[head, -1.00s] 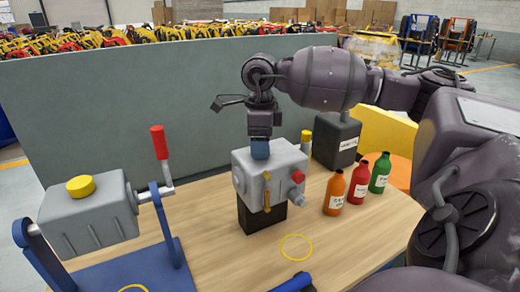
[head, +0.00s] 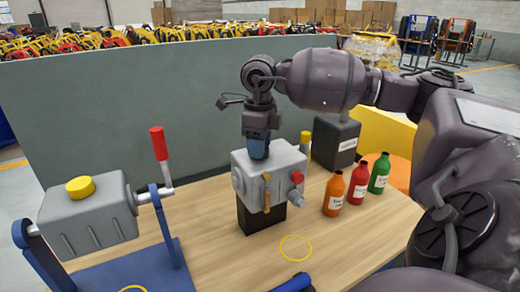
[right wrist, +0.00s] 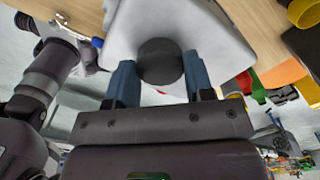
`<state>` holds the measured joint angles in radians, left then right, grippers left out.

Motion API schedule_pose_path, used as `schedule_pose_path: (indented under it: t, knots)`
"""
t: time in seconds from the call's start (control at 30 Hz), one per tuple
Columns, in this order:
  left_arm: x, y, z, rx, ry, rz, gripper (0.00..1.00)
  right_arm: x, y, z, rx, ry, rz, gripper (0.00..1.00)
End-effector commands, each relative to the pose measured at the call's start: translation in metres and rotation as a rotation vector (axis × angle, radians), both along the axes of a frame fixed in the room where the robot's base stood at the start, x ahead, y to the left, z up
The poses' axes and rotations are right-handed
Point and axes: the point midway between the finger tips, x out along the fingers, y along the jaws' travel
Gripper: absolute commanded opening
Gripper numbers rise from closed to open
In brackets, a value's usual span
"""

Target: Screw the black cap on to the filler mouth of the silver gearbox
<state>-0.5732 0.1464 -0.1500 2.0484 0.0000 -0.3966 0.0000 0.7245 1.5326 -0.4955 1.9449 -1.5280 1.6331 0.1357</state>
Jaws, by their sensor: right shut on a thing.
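The silver gearbox (head: 282,161) stands upright on a black block on the wooden table. It has a red knob, a yellow strip and a grey spout on its sides. My right gripper (head: 259,154) points down over the gearbox's top. In the right wrist view, the blue fingers (right wrist: 160,80) are shut on the black cap (right wrist: 160,60), one on each side. The cap is against or very close to the pale gearbox top (right wrist: 215,35). The filler mouth is hidden under the cap, so I cannot tell how the cap is seated. My left gripper is not in view.
Orange (head: 334,192), red (head: 357,184) and green (head: 380,175) bottles stand right of the gearbox. A black can (head: 335,140) stands behind. A grey tank with a yellow cap (head: 80,187) sits on a blue stand at left. A yellow ring (head: 296,260) marks clear table in front.

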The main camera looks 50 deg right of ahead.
Motion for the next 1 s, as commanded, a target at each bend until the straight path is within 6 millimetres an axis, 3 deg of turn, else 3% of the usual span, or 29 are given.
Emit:
schedule_pose_path:
  t: [0.5, 1.0]
  knots:
    - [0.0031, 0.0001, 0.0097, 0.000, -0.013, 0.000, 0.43, 0.0001, 0.0000, 0.0007, 0.000, 0.000, -0.506, 0.28]
    - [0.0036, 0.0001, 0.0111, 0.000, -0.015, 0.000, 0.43, 0.0001, 0.0000, 0.0002, 0.001, 0.000, -0.600, 0.28]
